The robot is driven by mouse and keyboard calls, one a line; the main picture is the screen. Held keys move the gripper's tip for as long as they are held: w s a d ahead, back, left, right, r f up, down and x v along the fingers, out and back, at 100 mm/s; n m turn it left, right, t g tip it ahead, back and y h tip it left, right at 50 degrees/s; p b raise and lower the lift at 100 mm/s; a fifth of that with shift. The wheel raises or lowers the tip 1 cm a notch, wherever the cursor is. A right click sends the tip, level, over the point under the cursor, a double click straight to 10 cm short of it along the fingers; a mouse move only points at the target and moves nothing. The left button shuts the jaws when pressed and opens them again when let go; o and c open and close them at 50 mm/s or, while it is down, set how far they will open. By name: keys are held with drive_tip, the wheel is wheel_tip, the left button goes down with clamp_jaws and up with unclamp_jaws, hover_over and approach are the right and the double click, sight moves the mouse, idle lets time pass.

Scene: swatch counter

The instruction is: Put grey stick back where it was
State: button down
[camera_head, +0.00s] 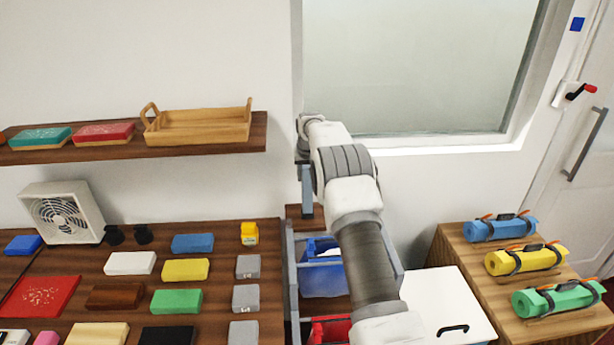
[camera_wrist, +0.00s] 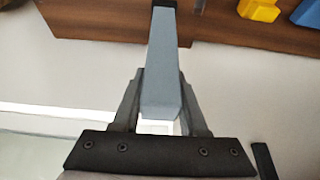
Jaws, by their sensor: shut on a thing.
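The grey stick (camera_wrist: 163,65) is a long blue-grey bar with a dark far end. It points away from my gripper (camera_wrist: 160,112), whose two fingers are closed on its sides in the wrist view. In the head view the stick (camera_head: 307,192) hangs below my gripper (camera_head: 304,162), in front of the wall and above the grey rack, right of the wooden counter. My gripper is partly hidden by my arm there. I cannot tell whether the stick's lower end touches anything.
The counter (camera_head: 222,224) carries several coloured blocks and a white fan (camera_head: 62,212). A grey rack (camera_head: 291,262) holds a blue bin (camera_head: 322,280) and a red bin (camera_head: 328,330). A shelf (camera_head: 200,149) holds a wooden tray (camera_head: 198,126). Rolled mats lie on the right cabinet (camera_head: 455,240).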

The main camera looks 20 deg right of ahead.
drive_tip(key=shift+f, duration=0.6)
drive_tip(key=shift+c, duration=2.2)
unclamp_jaws()
